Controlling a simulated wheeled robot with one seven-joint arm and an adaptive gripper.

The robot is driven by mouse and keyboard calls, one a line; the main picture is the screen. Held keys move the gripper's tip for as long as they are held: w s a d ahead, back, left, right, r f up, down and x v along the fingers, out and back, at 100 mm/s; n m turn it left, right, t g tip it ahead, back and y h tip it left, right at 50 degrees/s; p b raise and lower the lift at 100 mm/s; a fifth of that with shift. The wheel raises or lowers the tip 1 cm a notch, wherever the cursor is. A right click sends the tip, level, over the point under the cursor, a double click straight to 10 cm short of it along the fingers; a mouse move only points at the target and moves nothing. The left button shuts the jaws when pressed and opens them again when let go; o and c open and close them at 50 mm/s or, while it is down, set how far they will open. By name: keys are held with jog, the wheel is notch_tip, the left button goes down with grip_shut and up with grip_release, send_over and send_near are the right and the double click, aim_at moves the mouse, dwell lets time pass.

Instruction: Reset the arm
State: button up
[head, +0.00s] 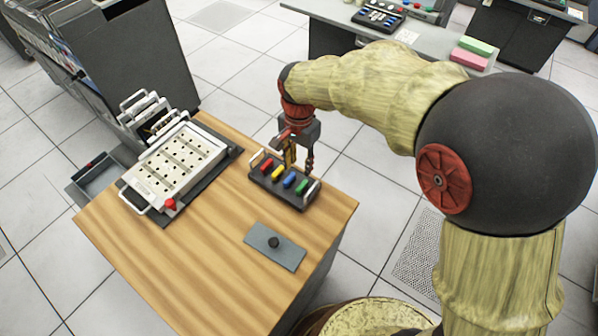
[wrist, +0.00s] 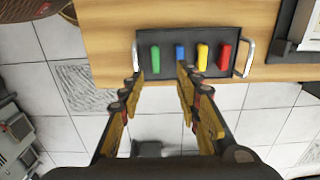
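My gripper (head: 297,157) hangs above the far right edge of the wooden table, over a dark tray of coloured blocks. In the wrist view my gripper (wrist: 158,80) has its two yellow-and-dark fingers spread apart, with nothing held between them. The fingertips reach over the near edge of the tray (wrist: 169,38), and the blue block (wrist: 179,54) and green block (wrist: 155,60) show near them. Whether the fingertips touch the tray cannot be told.
The wooden table (head: 190,270) also bears a white punch plate (head: 177,165) with a red knob and a grey plate (head: 272,246) with a black knob. Dark cabinets (head: 125,60) stand behind at left. A grey desk (head: 430,43) holds pink and green blocks. The table's front is clear.

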jog(key=shift+r, duration=0.8)
jog(key=s+d+r+n+t, duration=0.2)
jog(key=s+d+r, duration=0.5)
jog(key=d, duration=0.5)
jog(key=s+d+r+n+t, duration=0.3)
jog(key=s+d+r, duration=0.4)
jog(key=s+d, duration=0.4)
jog(key=shift+s+d+r+n+t, duration=0.2)
jog(key=shift+s+d+n+t, duration=0.15)
jog(key=shift+n, duration=0.15)
